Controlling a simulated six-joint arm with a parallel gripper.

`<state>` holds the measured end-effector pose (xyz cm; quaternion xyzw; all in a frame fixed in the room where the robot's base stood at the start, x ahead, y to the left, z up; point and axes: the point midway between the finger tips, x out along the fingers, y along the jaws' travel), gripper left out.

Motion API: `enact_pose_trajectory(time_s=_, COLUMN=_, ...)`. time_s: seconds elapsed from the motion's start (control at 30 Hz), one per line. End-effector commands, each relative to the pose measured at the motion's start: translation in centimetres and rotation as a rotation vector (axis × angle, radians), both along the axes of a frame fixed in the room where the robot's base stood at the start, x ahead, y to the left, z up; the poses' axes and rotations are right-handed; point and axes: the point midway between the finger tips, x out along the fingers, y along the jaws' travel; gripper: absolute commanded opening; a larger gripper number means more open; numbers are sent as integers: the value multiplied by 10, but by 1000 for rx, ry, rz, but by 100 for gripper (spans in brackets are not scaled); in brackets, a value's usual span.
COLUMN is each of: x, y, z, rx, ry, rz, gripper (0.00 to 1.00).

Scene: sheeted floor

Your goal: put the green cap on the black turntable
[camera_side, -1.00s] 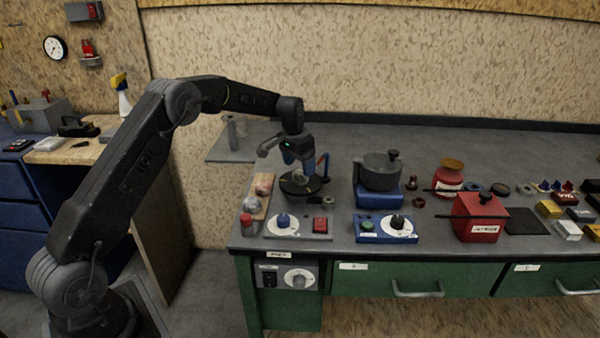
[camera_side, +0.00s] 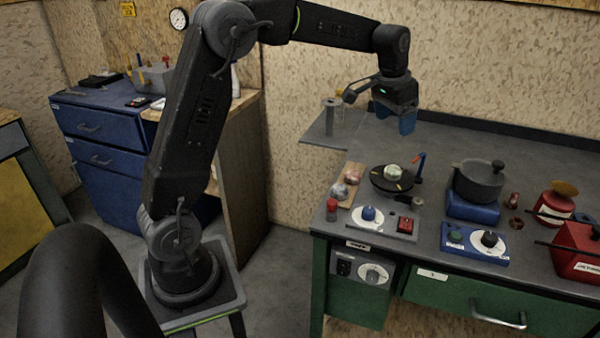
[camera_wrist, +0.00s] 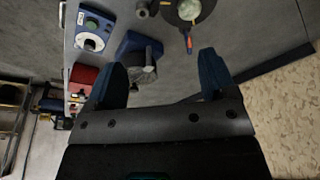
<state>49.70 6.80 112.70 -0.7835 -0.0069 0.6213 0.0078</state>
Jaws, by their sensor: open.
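The black turntable (camera_side: 379,181) is a dark round plate near the left end of the grey bench. The green cap (camera_side: 393,171), pale green and rounded, rests on top of it. Both show at the top edge of the wrist view, the cap (camera_wrist: 189,9) lying on the turntable (camera_wrist: 171,14). My gripper (camera_side: 407,128) is above and behind the turntable, clear of the cap. In the wrist view its two blue fingers (camera_wrist: 161,72) are spread wide with nothing held between them.
A dark pot (camera_side: 478,181) on a blue base is to the right. The bench behind is clear.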

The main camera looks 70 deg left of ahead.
Motion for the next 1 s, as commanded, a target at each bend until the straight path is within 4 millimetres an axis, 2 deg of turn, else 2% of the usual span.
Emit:
enact_pose_trajectory(time_s=0.03, x=-22, y=-15, z=16, rx=5, ry=-24, rz=-4, gripper=78)
enact_pose_trajectory(time_s=0.1, x=-51, y=-33, z=30, rx=7, ry=-50, rz=-5, gripper=78)
enact_pose_trajectory(time_s=0.27, x=-122, y=-68, z=46, rx=9, ry=-112, rz=-4, gripper=78)
enact_pose_trajectory(time_s=0.4, x=-186, y=-91, z=43, rx=5, ry=-166, rz=-4, gripper=78)
enact_pose_trajectory(time_s=0.5, x=-228, y=-103, z=32, rx=-3, ry=-203, rz=-5, gripper=78)
enact_pose_trajectory(time_s=0.6, x=-259, y=-111, z=18, rx=-10, ry=-232, rz=-5, gripper=78)
enact_pose_trajectory(time_s=0.7, x=-280, y=-115, z=5, rx=-16, ry=-251, rz=-4, gripper=78)
enact_pose_trajectory(time_s=0.8, x=-290, y=-117, z=-2, rx=-19, ry=-261, rz=-5, gripper=78)
enact_pose_trajectory(time_s=1.0, x=-294, y=-117, z=-5, rx=-21, ry=-262, rz=-3, gripper=78)
